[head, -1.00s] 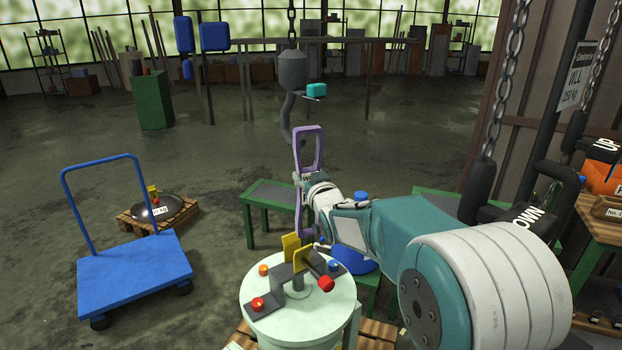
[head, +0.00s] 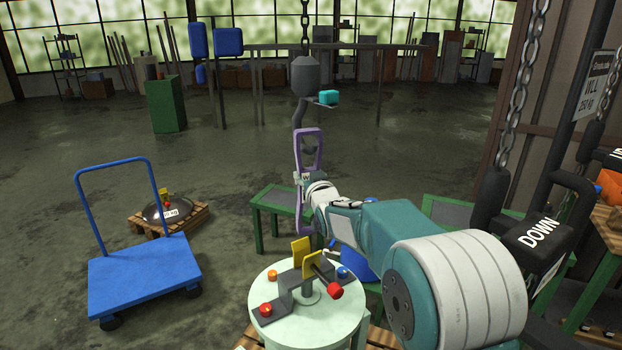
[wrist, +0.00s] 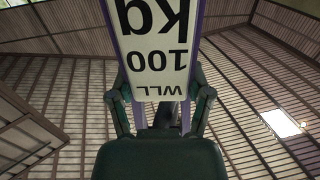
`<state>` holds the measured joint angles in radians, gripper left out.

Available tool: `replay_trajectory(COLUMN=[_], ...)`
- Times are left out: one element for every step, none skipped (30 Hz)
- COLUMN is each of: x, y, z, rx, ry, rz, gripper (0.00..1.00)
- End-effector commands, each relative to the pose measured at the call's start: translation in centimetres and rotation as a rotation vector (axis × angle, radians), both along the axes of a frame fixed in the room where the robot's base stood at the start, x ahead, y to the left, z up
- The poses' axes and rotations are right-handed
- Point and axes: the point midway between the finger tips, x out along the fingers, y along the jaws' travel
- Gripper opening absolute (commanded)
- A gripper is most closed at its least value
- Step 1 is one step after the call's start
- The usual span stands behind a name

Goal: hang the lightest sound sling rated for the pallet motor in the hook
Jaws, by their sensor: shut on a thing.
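A purple sling (head: 297,150) stands upright in my gripper (head: 303,180), its upper loop open and its lower end hanging below the jaws. My gripper is shut on it; in the wrist view the jaws (wrist: 160,112) close around its white label (wrist: 155,55), which reads WLL 100 kg. The dark hook (head: 299,118) hangs from a chain under a grey block (head: 305,76). The sling's top loop overlaps the hook's lower part in the head view; I cannot tell whether they touch. The pallet motor, a dark round thing with a label (head: 172,213), sits on a small pallet (head: 143,226) at left.
A round pale-green stand (head: 262,330) with levers and red, blue and orange knobs is below my arm. A blue cart (head: 145,275) stands at left. A DOWN pendant (head: 535,235) hangs at right. Green tables (head: 270,198) stand behind. Open floor lies beyond.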

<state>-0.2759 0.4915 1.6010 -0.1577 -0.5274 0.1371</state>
Motion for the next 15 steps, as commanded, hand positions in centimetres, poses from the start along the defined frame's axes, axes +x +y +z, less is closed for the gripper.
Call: replay_trajectory(x=[0.1, 0.2, 0.3, 0.3, 0.4, 0.5, 0.5, 0.6, 0.7, 0.8, 0.8, 0.9, 0.9, 0.9, 0.9], y=[0.1, 0.2, 0.2, 0.3, 0.3, 0.4, 0.4, 0.5, 0.5, 0.6, 0.6, 0.7, 0.7, 0.7, 0.7], z=[-0.1, -0.3, -0.5, -0.6, -0.7, -0.8, -0.9, -1.1, -1.2, -1.4, -1.5, -1.7, -1.8, -2.0, -2.1], rx=[0.001, 0.0, 0.002, 0.002, 0.002, 0.002, 0.002, 0.002, 0.001, 0.001, 0.001, 0.001, 0.001, 0.001, 0.001], ry=[-0.002, -0.001, -0.002, -0.002, -0.002, -0.002, -0.002, -0.002, -0.003, -0.003, -0.002, -0.002, -0.002, -0.002, -0.003], rz=[0.0, 0.0, 0.0, 0.0, 0.0, 0.0, 0.0, 0.0, 0.0, 0.0, 0.0, 0.0, 0.0, 0.0, 0.0], gripper=[0.04, 0.04, 0.04, 0.04, 0.04, 0.04, 0.04, 0.04, 0.04, 0.04, 0.04, 0.04, 0.04, 0.04, 0.04])
